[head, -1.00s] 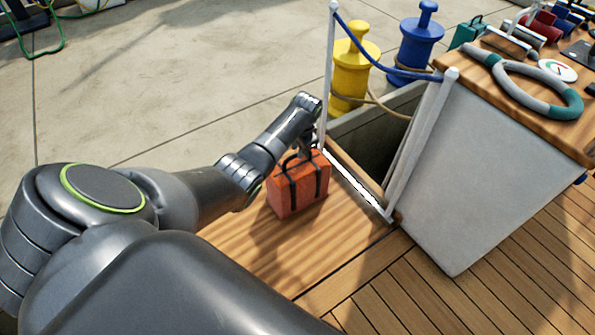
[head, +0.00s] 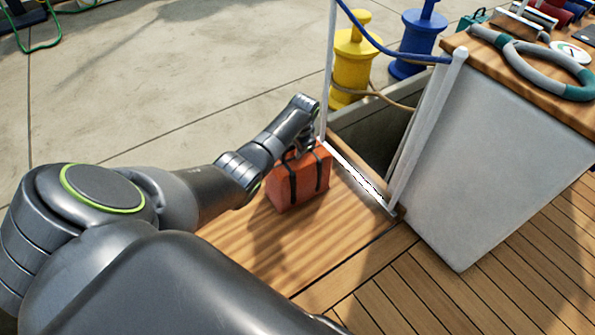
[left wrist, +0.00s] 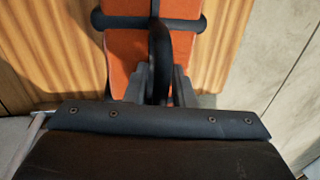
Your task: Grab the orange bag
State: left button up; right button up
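The orange bag (head: 299,181) stands upright on the wooden deck, with dark straps and a dark handle. My left gripper (head: 300,151) is low over the top of the bag. In the left wrist view, the bag (left wrist: 127,55) is directly below, and its black handle (left wrist: 161,45) rises between the two fingers of the left gripper (left wrist: 160,88). The fingers are close on both sides of the handle; whether they press on it is unclear. The bag still rests on the deck. My right gripper is out of view.
A white post (head: 331,70), a blue rope (head: 385,48) and a yellow bollard (head: 352,65) are just behind the bag. A white-sided cabinet (head: 480,160) stands to the right. The deck in front of the bag is clear.

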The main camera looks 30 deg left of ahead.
pick_arm(q)
grip_shut()
dwell(1.1)
jog(key=shift+r, duration=0.1)
